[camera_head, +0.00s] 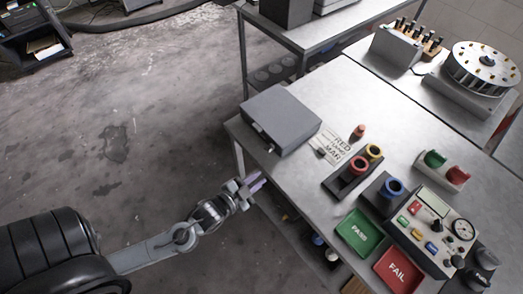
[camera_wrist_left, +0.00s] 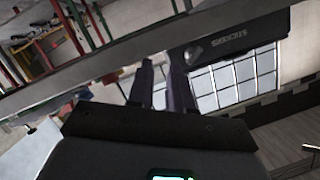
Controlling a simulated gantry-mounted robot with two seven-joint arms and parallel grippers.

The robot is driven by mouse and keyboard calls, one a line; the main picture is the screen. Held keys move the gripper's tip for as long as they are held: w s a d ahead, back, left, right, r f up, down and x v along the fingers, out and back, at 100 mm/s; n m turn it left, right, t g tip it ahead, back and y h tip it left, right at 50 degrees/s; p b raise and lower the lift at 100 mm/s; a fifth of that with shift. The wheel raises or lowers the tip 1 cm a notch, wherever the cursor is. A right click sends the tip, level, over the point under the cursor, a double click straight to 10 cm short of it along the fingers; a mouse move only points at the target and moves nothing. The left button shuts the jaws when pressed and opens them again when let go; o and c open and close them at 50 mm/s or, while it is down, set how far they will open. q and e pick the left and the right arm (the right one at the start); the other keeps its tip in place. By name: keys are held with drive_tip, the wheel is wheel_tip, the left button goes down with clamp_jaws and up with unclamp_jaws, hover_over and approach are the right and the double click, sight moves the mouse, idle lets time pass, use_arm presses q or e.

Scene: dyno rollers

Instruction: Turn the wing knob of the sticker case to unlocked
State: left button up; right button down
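The sticker case (camera_head: 281,119) is a closed grey box at the left corner of the workbench. In the left wrist view the case (camera_wrist_left: 265,32) is dark, with an upside-down "STICKERS" label. A small grey knob (camera_wrist_left: 193,53) shows on its face, close by the right finger's tip in the picture; its turn position is too small to read. My left gripper (camera_head: 259,181) is outside the bench edge, below and in front of the case, apart from it. Its two fingers (camera_wrist_left: 162,72) are parted with nothing between them. My right gripper is not in view.
The workbench (camera_head: 310,165) has a marked card (camera_head: 335,144), a holder with red and yellow rings (camera_head: 352,172), a green PASS tray (camera_head: 359,233), a red FAIL tray (camera_head: 398,270) and a control panel (camera_head: 432,232). Open floor (camera_head: 150,120) lies to the left.

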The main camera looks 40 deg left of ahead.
sight(262, 158)
use_arm(q)
drive_tip(key=s+a+r+m+t+h+p, duration=0.1)
drive_tip(key=s+a+m+t+h+p, duration=0.15)
drive_tip(key=a+m, duration=0.35)
drive_tip(key=w, duration=0.7)
drive_tip(key=w+d+b, duration=0.1)
drive_tip(key=w, duration=0.2)
drive_tip(key=shift+w, duration=0.3)
clamp_jaws()
